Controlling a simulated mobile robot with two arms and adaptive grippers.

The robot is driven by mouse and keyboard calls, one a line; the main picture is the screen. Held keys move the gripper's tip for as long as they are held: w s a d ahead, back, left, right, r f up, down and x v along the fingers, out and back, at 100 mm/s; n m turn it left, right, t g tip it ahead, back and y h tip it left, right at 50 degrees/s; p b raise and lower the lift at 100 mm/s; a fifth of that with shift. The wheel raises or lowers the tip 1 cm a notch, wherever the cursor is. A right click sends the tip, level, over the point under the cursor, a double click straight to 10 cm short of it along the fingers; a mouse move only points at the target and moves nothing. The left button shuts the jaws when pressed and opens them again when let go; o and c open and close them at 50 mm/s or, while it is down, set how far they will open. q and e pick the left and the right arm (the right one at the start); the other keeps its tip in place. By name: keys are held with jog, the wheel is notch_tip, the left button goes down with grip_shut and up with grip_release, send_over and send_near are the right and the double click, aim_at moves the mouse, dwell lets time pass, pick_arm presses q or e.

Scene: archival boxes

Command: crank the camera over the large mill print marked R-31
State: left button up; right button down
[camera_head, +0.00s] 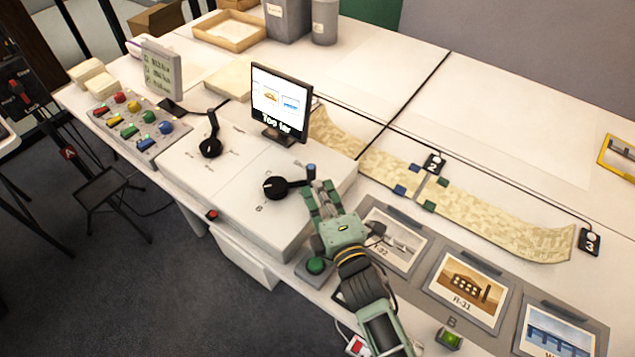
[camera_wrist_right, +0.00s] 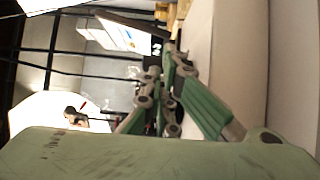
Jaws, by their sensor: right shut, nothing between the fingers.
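The large mill print (camera_head: 468,287), marked R-31, lies in a grey frame on the front of the table. My left gripper is out of view.
A print marked 32 (camera_head: 392,240) lies partly behind my right arm, and a blue bridge print (camera_head: 552,335) is at the right. A green button (camera_head: 316,265) sits close to my wrist. A button panel (camera_head: 138,125) stands left; a long patterned strip (camera_head: 490,222) lies behind the prints.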

jog(key=shift+w+a, duration=0.25)
jog(key=shift+w, duration=0.45)
jog(key=shift+w+d+n+y+p, duration=0.1)
jog(key=shift+w+n+y+p, duration=0.2)
jog(key=shift+y+p, duration=0.1)
jog(key=shift+w+r+g+y, duration=0.1)
jog(key=shift+w+g+y, duration=0.05)
jog(key=shift+g+y, duration=0.15)
